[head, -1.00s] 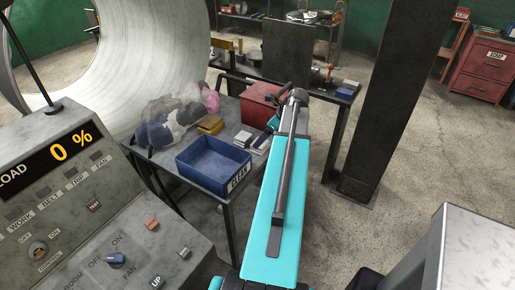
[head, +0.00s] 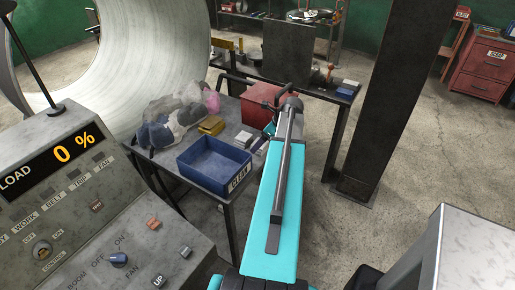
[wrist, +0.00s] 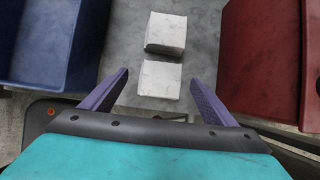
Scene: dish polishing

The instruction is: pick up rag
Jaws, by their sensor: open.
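A heap of crumpled cloth (head: 172,122) in grey, dark blue and pink lies on the table left of the blue bin. Two small pale squares (head: 244,138) lie between the blue bin and the red box. In the wrist view they are a thicker white block (wrist: 165,33) and a flatter white square (wrist: 160,79); I cannot tell whether they are folded rags. My gripper (wrist: 158,78) is open, its purple fingers apart above the flatter square, with nothing held. In the head view my arm mostly hides the gripper.
The blue bin (head: 205,172), marked CLEAN, is left of my gripper; the red box (head: 262,97) is right of it, both close. A yellow block (head: 211,125) sits behind the bin. A dark post (head: 392,95) stands right of the table.

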